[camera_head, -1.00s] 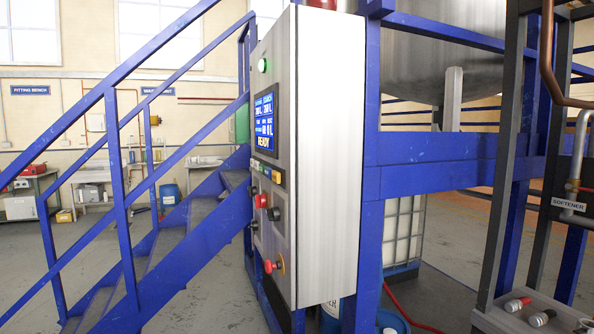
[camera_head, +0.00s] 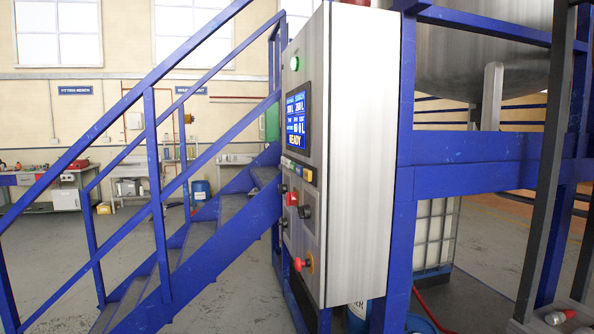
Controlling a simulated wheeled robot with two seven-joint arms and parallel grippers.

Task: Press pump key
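A grey metal control cabinet (camera_head: 360,160) stands in the middle of the view, its control face turned left and seen at a steep angle. The face carries a blue display (camera_head: 297,120) that reads READY, with a green lamp (camera_head: 294,63) above it. Below the display is a row of small coloured keys (camera_head: 297,169). Their labels are too small to read, so I cannot tell which one is the pump key. Lower down are a red knob (camera_head: 291,198), a black knob (camera_head: 305,212) and a red emergency-type button (camera_head: 303,264). Neither gripper is in view.
Blue stairs with railings (camera_head: 160,170) stand directly left of the cabinet, close to its control face. A blue frame (camera_head: 470,160) and a large steel tank (camera_head: 480,60) are at the right. Open floor (camera_head: 225,305) shows at the lower left.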

